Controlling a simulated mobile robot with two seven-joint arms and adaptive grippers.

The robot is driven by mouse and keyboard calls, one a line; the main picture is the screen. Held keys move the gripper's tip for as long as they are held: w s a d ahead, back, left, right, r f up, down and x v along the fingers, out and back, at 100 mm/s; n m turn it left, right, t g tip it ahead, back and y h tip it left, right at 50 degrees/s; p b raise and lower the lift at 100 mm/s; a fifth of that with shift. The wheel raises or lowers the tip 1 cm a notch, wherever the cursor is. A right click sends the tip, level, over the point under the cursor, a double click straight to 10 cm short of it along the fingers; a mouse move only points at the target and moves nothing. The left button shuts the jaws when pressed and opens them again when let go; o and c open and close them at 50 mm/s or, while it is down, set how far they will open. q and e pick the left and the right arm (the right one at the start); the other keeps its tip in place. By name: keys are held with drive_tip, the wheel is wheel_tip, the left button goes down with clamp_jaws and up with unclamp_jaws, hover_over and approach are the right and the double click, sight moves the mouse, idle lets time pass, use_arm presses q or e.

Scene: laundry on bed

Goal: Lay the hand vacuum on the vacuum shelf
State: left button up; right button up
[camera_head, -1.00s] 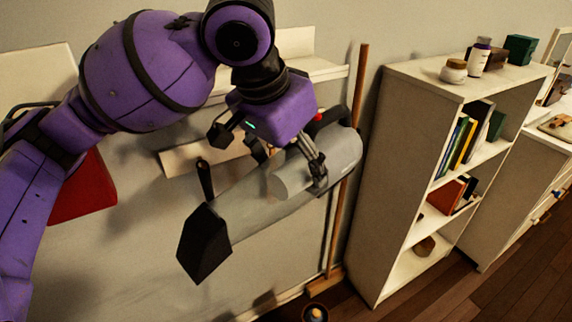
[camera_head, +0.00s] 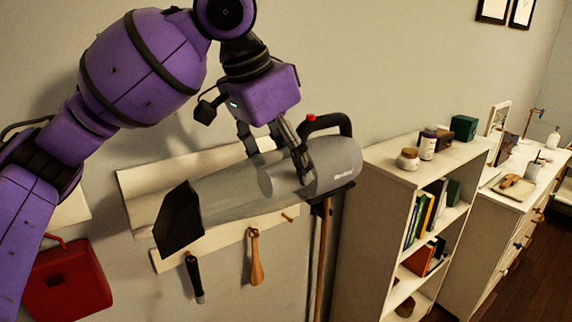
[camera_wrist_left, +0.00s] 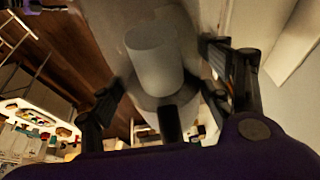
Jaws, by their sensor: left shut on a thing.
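The hand vacuum (camera_head: 225,195) is a grey cylinder with a black nozzle at its left end, a black handle and a red button on top. My left gripper (camera_head: 282,165) is shut on its body from above and holds it tilted, nozzle end lower. In the left wrist view its grey body (camera_wrist_left: 152,60) lies between my fingers (camera_wrist_left: 165,95). A pale wall shelf (camera_head: 140,185), which looks like the vacuum shelf, is behind the vacuum and partly hidden by it. I cannot tell whether they touch. My right gripper is not in view.
A peg rail (camera_head: 170,258) below the shelf carries a dark-handled tool (camera_head: 194,278) and a wooden one (camera_head: 256,258). A broom handle (camera_head: 322,260) stands by the bookcase (camera_head: 365,225). A red case (camera_head: 68,282) hangs lower left.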

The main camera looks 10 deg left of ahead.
use_arm(q)
drive_tip(key=shift+w+a+f, duration=0.65)
drive_tip(key=shift+w+a, duration=1.5)
drive_tip(key=shift+a, duration=0.25)
drive_tip(key=shift+w+a+f, duration=0.65)
drive_tip(key=shift+w+a, duration=1.45)
drive_tip(key=shift+a, duration=0.25)
drive_tip(key=shift+w+a+f, duration=0.65)
drive_tip(key=shift+w+a, duration=1.5)
drive_tip(key=shift+a, duration=0.25)
drive_tip(key=o, duration=2.1)
drive_tip(key=shift+o, duration=0.2)
drive_tip(key=shift+f, duration=0.15)
